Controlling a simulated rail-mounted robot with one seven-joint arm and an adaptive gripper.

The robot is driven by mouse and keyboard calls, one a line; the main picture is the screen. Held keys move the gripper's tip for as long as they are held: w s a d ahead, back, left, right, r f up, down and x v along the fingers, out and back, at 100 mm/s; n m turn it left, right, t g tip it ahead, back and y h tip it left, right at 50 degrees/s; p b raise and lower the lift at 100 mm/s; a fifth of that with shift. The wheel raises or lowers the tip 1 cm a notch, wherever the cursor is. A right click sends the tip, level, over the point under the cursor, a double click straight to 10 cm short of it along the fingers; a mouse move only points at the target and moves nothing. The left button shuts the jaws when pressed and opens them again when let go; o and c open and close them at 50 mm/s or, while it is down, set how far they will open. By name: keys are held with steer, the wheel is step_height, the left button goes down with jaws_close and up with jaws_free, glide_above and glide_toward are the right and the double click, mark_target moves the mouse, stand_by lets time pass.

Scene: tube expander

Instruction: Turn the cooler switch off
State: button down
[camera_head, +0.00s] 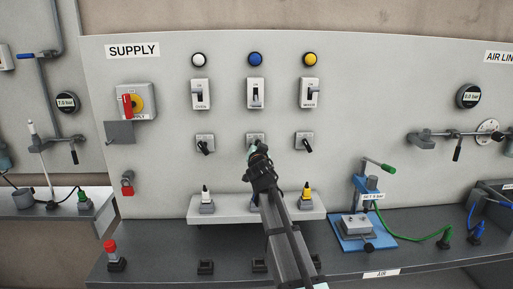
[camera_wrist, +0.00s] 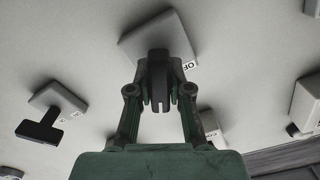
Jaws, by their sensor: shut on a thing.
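The middle rotary switch of the lower row has a light plate (camera_head: 250,137) on the grey panel; my gripper hides most of it and its label cannot be read. In the wrist view its box (camera_wrist: 150,33) fills the top centre, with part of an "OFF" mark at its edge. My gripper (camera_head: 257,152) reaches up to this switch. In the wrist view my gripper (camera_wrist: 159,88) is shut on the switch's black handle (camera_wrist: 158,70), which points straight toward the palm. The blue lamp (camera_head: 255,59) and a toggle switch (camera_head: 256,92) sit above it.
A white shelf (camera_head: 230,211) with plugs lies below. A blue press (camera_head: 368,210) stands right on the dark bench.

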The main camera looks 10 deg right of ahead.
steer(key=n+b, duration=0.2)
steer(key=n, duration=0.3)
steer(key=shift+a+n, duration=0.15)
steer(key=shift+n, duration=0.25)
steer(key=n, duration=0.5)
steer(key=shift+a+b, duration=0.1)
steer(key=shift+b, duration=0.2)
steer(key=shift+n, duration=0.4)
steer(key=c, duration=1.1)
jaws_free()
steer(key=shift+w, duration=0.1)
steer(key=shift+s, duration=0.2)
steer(key=s, duration=0.4)
steer(key=s+a, duration=0.1)
steer(key=s, duration=0.6)
steer(key=shift+s+a, duration=0.2)
steer(key=shift+s, duration=0.1)
